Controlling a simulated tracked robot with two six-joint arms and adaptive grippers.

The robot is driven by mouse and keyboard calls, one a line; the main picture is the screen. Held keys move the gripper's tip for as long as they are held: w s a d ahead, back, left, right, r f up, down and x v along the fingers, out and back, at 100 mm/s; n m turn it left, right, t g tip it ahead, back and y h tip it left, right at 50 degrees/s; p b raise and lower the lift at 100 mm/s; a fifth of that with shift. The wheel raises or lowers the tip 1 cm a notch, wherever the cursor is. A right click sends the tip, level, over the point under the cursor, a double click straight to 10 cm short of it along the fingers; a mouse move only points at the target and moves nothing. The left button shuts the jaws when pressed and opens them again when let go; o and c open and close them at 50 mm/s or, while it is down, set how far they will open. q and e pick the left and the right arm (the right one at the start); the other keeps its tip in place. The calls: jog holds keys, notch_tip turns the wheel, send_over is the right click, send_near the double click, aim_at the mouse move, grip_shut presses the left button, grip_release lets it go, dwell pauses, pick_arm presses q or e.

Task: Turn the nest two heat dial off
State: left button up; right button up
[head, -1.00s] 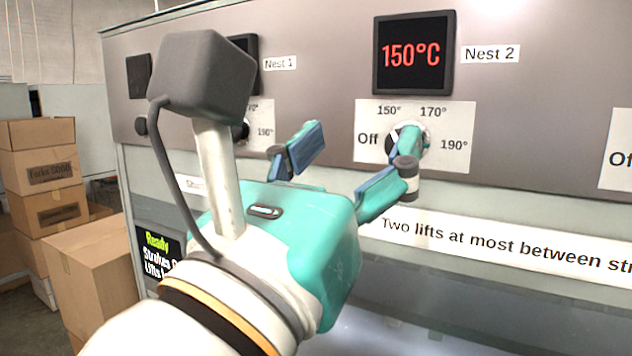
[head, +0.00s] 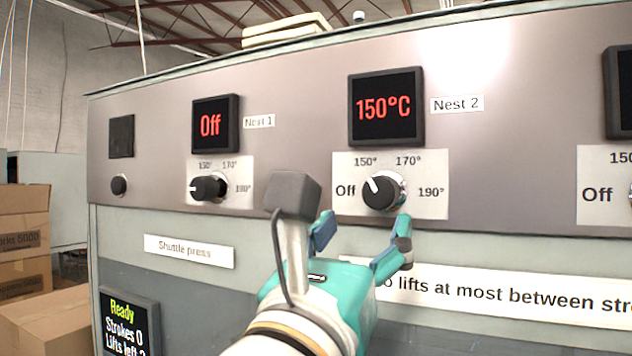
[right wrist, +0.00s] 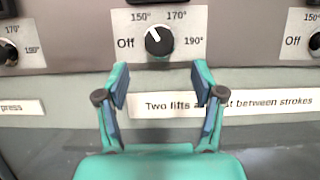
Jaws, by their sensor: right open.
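The Nest 2 heat dial (head: 381,191) is a dark round knob on a white scale plate marked Off, 150°, 170° and 190°. Its white pointer line tilts up and left, toward 150°. The Nest 2 display (head: 386,106) above it reads 150°C in red. The dial also shows in the right wrist view (right wrist: 159,41), beyond the fingertips. My right gripper (head: 362,236) is open and empty, below the dial and apart from it; in the right wrist view its fingers (right wrist: 160,82) stand wide on either side below the dial. My left gripper is not in view.
The Nest 1 dial (head: 208,188) and its display (head: 215,124), reading Off, are to the left. Another dial plate (head: 603,188) is at the right edge. A status screen (head: 128,318) is low left. Cardboard boxes (head: 45,318) stand at left.

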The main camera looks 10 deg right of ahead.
aim_at(379, 201)
jog(key=p+x, duration=0.2)
jog(key=x, duration=0.6)
jog(key=shift+w+r+p, duration=0.1)
jog(key=shift+p, duration=0.2)
jog(key=c, duration=1)
jog(key=shift+d, duration=0.25)
jog(key=shift+c, duration=0.7)
jog(key=shift+a, duration=0.2)
